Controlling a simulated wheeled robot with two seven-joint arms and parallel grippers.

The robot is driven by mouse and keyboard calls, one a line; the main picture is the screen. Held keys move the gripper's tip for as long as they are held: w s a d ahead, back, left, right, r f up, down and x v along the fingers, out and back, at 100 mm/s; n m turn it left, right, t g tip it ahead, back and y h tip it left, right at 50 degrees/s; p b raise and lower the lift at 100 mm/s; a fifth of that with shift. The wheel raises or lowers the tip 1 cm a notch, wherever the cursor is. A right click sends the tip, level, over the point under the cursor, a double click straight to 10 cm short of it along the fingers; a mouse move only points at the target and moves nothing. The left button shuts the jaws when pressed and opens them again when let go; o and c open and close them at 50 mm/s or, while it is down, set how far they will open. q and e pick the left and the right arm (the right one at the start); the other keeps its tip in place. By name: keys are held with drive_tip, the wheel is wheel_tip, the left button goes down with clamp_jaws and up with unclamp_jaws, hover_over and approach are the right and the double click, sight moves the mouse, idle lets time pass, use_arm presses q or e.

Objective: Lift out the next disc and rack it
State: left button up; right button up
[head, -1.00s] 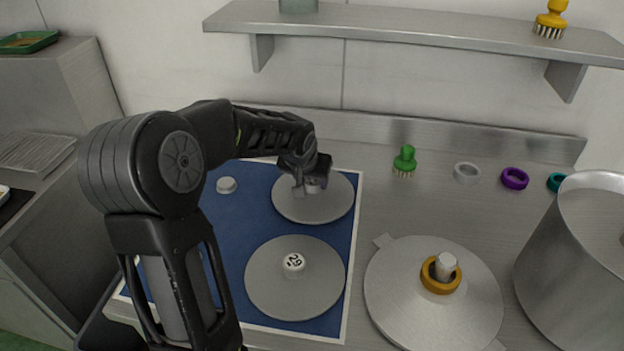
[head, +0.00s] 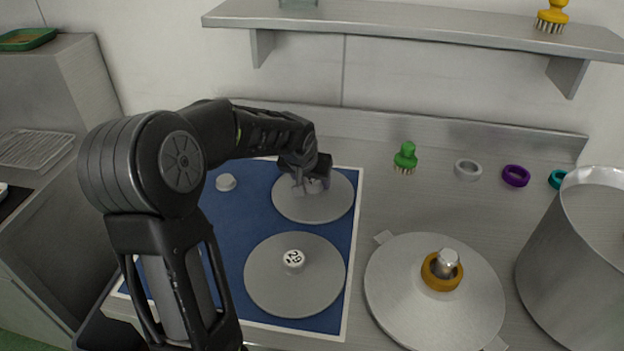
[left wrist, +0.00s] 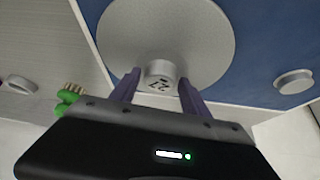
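A grey disc (head: 330,205) with a knob lies on the blue mat (head: 222,213) at the back. My left gripper (head: 312,184) is over this disc, pointing down at its knob. In the left wrist view the knob (left wrist: 160,73), marked 27, stands between the two purple fingers, with a small gap showing on its left side. The gripper is open around it. A second grey disc (head: 290,280) with a white-topped numbered knob lies nearer on the mat. A wider lidded plate (head: 405,298) with an orange ring (head: 430,274) around its metal knob sits right of the mat. My right gripper is not visible.
A large steel pot (head: 560,250) stands at the right. A green brush (head: 405,158) and grey (head: 468,169), purple (head: 515,175) and teal (head: 557,179) rings line the back. A small pale knob (head: 226,182) sits on the mat's left. A shelf (head: 420,30) hangs above.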

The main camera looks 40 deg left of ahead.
use_arm(q)
drive_tip(key=shift+o, duration=1.2)
drive_tip(key=shift+s+f, duration=0.1)
drive_tip(key=v, duration=0.8)
drive_tip(key=shift+b, duration=0.4)
